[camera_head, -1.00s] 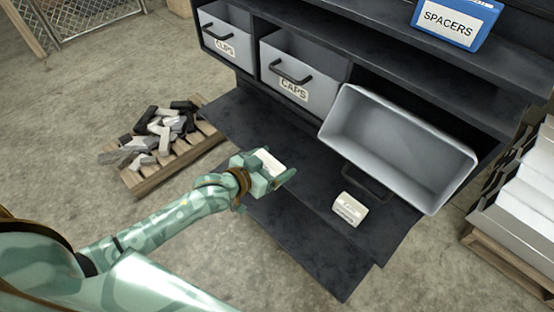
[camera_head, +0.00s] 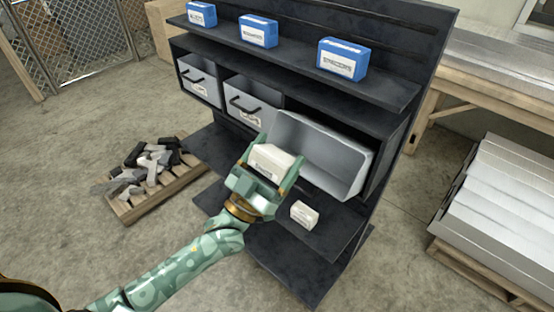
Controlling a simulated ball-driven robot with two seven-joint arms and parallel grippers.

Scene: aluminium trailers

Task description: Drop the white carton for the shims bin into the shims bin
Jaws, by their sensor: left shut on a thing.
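My left gripper (camera_head: 268,172) is shut on a white carton (camera_head: 272,160) and holds it up in front of the shelf unit. The carton's label is too small to read. Behind and to the right of it, a large grey bin (camera_head: 352,165) is tilted forward out of the shelf, its open mouth facing me. The bin's label is not visible, and my gripper and the carton cover its lower left corner. A second white carton (camera_head: 304,215) lies on the dark lower shelf below this bin. My right gripper is not in view.
Two closed grey bins with handles, one at far left (camera_head: 198,82) and one beside it (camera_head: 245,100), sit in the same row. Several blue boxes (camera_head: 342,60) stand on the upper shelf. A pallet of scrap (camera_head: 160,190) lies left; a stack of metal sheets (camera_head: 500,200) stands right.

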